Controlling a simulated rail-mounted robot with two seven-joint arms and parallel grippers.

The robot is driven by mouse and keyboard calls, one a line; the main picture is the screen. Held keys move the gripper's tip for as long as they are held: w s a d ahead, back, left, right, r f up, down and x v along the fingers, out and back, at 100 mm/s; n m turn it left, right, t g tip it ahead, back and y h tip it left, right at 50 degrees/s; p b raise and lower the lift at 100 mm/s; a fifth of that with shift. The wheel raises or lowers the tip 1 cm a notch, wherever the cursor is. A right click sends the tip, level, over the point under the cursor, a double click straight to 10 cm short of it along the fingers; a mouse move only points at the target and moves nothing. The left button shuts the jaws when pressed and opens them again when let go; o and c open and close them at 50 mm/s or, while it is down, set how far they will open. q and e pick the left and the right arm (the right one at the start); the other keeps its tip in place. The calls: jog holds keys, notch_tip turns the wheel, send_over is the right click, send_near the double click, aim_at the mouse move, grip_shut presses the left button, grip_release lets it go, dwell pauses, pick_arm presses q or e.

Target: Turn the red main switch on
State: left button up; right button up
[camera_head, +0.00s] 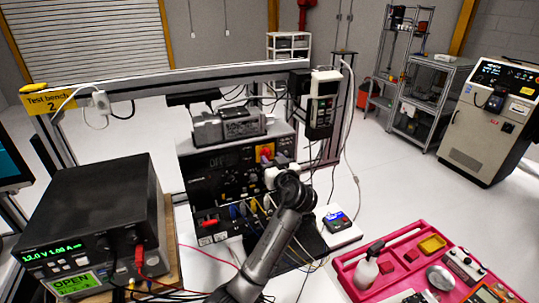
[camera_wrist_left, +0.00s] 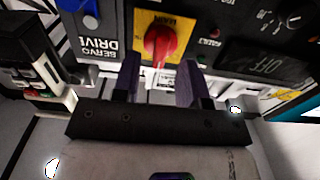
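The red main switch (camera_wrist_left: 158,42) is a red knob on a yellow plate marked MAIN, on the front of the dark servo drive unit (camera_wrist_left: 215,12). The wrist view shows this panel upside down, and its display seems to read OFF. In the head view the switch (camera_head: 266,152) shows small on the upper right of the unit's front. My left gripper (camera_wrist_left: 158,68) is open, its two dark fingers apart on either side of the knob's line. The knob shows between and just beyond the fingertips; contact cannot be told. My right gripper is not in view.
A power supply (camera_head: 90,225) with a green display stands at left. Cables hang across the drive's front below the switch. A handheld pendant (camera_head: 322,103) hangs at the frame's right post. A pink tray (camera_head: 345,268) with a bottle and small parts lies at lower right.

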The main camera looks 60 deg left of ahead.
pick_arm(q)
jog(key=shift+w+a, duration=0.15)
jog(key=shift+a, duration=0.85)
grip_shut()
